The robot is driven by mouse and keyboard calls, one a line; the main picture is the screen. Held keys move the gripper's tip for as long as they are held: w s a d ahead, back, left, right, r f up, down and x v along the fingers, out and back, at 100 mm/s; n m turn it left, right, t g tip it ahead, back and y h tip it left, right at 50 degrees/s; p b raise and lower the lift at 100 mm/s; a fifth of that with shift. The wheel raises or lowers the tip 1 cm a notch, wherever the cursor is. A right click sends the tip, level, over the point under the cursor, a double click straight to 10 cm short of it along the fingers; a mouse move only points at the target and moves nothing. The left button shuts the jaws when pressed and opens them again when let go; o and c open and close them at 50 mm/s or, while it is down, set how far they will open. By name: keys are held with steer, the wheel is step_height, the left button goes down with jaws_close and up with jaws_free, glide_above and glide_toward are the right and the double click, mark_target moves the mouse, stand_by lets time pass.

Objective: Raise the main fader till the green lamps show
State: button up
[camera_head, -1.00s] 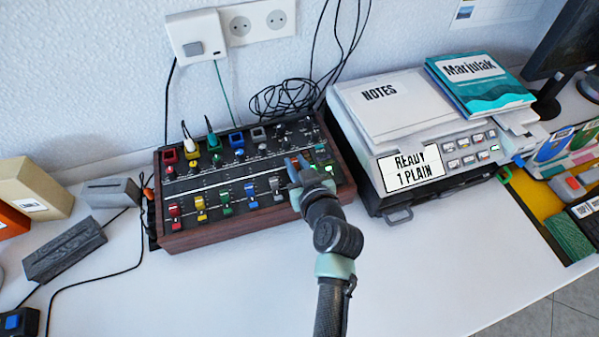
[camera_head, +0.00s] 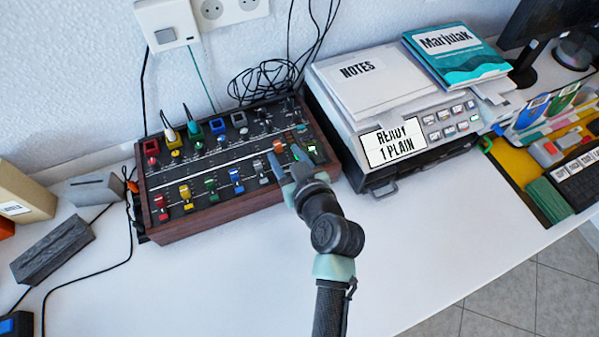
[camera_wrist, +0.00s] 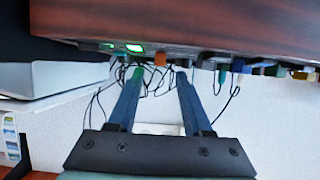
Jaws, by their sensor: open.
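The mixer (camera_head: 225,178) is a dark panel in a wooden case, with coloured fader caps along its front. An orange cap (camera_head: 278,146), which looks like the main fader, sits near its right end; it also shows in the wrist view (camera_wrist: 160,59). A small green light (camera_head: 312,147) glows right of it, also in the wrist view (camera_wrist: 135,47). My gripper (camera_head: 286,156) is open and empty at the panel's right part. In the wrist view the orange cap appears between the fingertips (camera_wrist: 159,74), slightly beyond them; contact cannot be told.
A grey machine (camera_head: 390,135) with a "READY 1 PLAIN" display stands close on the right, with papers (camera_head: 365,85) on top. Grey blocks (camera_head: 52,248) and cables lie left. The white table (camera_head: 200,285) in front of the mixer is clear.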

steer(key=v, duration=0.8)
steer(key=shift+s+r, duration=0.15)
steer(key=shift+s, duration=0.2)
steer(key=shift+d, duration=0.1)
steer(key=w+r+t+h+p, duration=0.1)
steer(key=w+r+t+p, duration=0.2)
steer(key=r, duration=1.5)
steer(key=w+r+t+h+p, duration=0.1)
steer(key=w+r+t+p, duration=0.3)
steer(key=r, duration=1.4)
steer(key=s+a+r+m+t+h+p, duration=0.1)
steer(key=s+r, duration=0.5)
steer(key=r, duration=0.8)
steer(key=s+a+r+m+t+h+p, duration=0.1)
steer(key=s+r+t, duration=0.5)
steer(key=r, duration=0.9)
steer(key=shift+a+r+m+t+p, duration=0.2)
steer(key=shift+a+m+t+p, duration=0.1)
steer(key=shift+a+m+p, duration=0.6)
steer(key=shift+d, duration=0.25)
